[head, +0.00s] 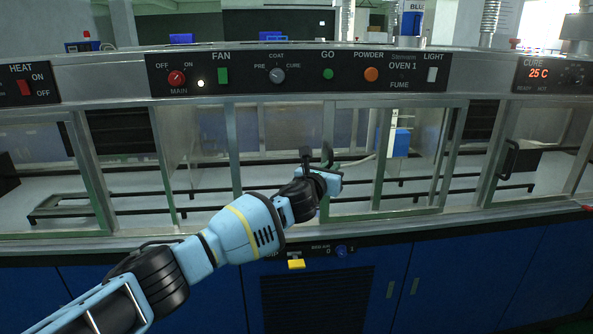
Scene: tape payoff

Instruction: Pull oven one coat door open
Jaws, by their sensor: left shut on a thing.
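The oven 1 front (415,75) carries a dark control panel with FAN, COAT, GO, POWDER and LIGHT marks. Below it is the coat door (376,205), a clear pane in a pale metal frame. My left gripper (318,168) is at the left edge of this door, shut on its handle. The fingers and wrist hide most of the handle. I cannot tell whether the door stands slightly ajar. My right gripper is not in view.
Another framed door with a black handle (510,160) stands to the right, under the CURE display (538,74). Dark rails (120,210) run inside the chamber at left. Blue cabinets (460,275) and a yellow tab (296,264) lie below the ledge.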

